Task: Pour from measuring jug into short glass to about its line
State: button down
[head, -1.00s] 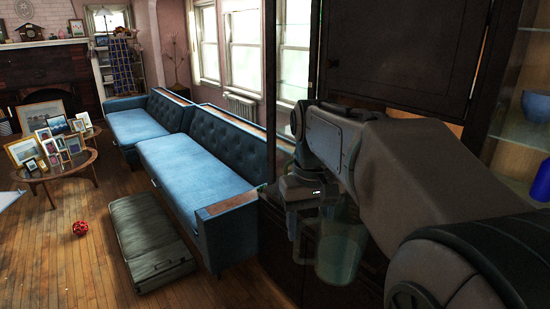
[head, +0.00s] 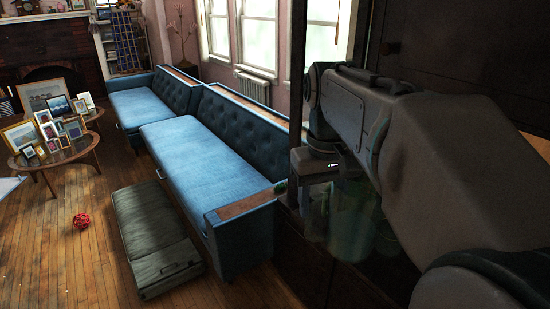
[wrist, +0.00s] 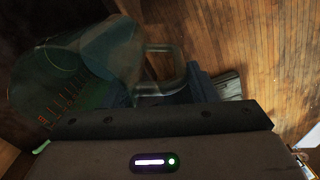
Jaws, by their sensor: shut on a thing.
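The measuring jug (wrist: 85,75) is clear and greenish, with a row of orange-red marks and a loop handle (wrist: 165,75) on its right in the wrist view. My gripper (head: 318,178) is shut on the jug and holds it. In the head view the jug (head: 350,225) shows faintly below my gripper, against dark furniture and partly behind my arm. I cannot tell its tilt or how much liquid it holds. I cannot make out the short glass or its line in either view.
Dark cabinet furniture (head: 440,65) stands behind my arm on the right. A blue sofa (head: 190,150) stands left of the jug, with a grey-green case (head: 150,235) on the floor before it. A red ball (head: 81,220) lies on open wooden floor, near a table of frames (head: 70,155).

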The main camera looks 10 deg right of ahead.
aim_at(334, 184)
jog(key=shift+w+r, duration=0.1)
jog(key=shift+w, duration=0.35)
jog(key=shift+s+d+r+y+p, duration=0.15)
jog(key=shift+d+r+y+p, duration=0.2)
jog(key=shift+y, duration=0.35)
jog(key=shift+d+r+y+p, duration=0.3)
jog(key=shift+d+y+p, duration=0.1)
jog(key=shift+y, duration=0.45)
jog(key=shift+d+r+y+p, duration=0.3)
jog(key=shift+y+p, duration=0.1)
jog(key=shift+y, duration=0.45)
jog(key=d+r+y+p, duration=0.5)
jog(key=r+y+p, duration=0.1)
jog(key=y+p, duration=0.1)
jog(key=shift+d+r+p, duration=0.15)
jog(key=shift+d+p, duration=0.2)
jog(key=shift+w+d+r+y+p, duration=0.2)
jog(key=shift+d+r+y+p, duration=0.05)
jog(key=shift+r+y+p, duration=0.1)
dwell(3.8)
